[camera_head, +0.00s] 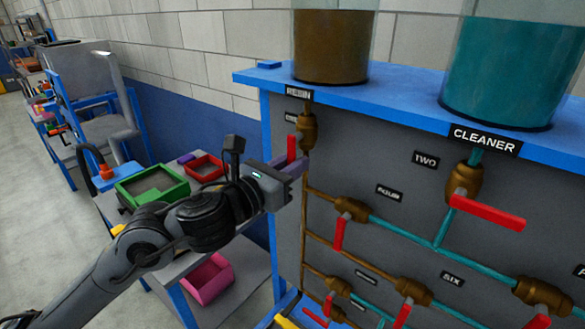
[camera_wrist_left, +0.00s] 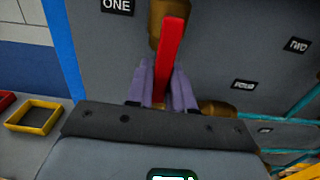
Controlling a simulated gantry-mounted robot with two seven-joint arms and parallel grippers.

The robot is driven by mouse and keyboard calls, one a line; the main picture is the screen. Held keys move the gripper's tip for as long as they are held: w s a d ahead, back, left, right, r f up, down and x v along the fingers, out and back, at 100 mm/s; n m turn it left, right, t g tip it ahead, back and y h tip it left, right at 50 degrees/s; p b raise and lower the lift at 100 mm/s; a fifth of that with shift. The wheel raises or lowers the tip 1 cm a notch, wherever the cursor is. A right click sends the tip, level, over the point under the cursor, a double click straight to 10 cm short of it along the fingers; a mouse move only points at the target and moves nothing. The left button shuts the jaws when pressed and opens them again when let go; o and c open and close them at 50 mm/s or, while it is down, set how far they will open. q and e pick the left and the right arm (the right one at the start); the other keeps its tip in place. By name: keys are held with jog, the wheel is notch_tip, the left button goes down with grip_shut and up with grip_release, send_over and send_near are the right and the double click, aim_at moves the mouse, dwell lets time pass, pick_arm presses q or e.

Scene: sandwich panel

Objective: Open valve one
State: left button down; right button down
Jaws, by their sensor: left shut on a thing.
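The handle's lower end is hidden between the fingers and the gripper body. My right gripper is not in view.
Valve two (camera_head: 465,183), with a red handle (camera_head: 488,212), and valve four (camera_head: 351,208) are to the right on the grey panel (camera_head: 385,165). The brown tank (camera_head: 332,45) and teal cleaner tank (camera_head: 508,70) stand above. A green bin (camera_head: 152,186) and a red bin (camera_head: 204,167) are left.

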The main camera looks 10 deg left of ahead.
pick_arm(q)
jog(key=shift+f, duration=0.1)
jog(key=c, duration=1.1)
grip_release()
jog(key=shift+w+a, duration=0.1)
jog(key=v, duration=1.1)
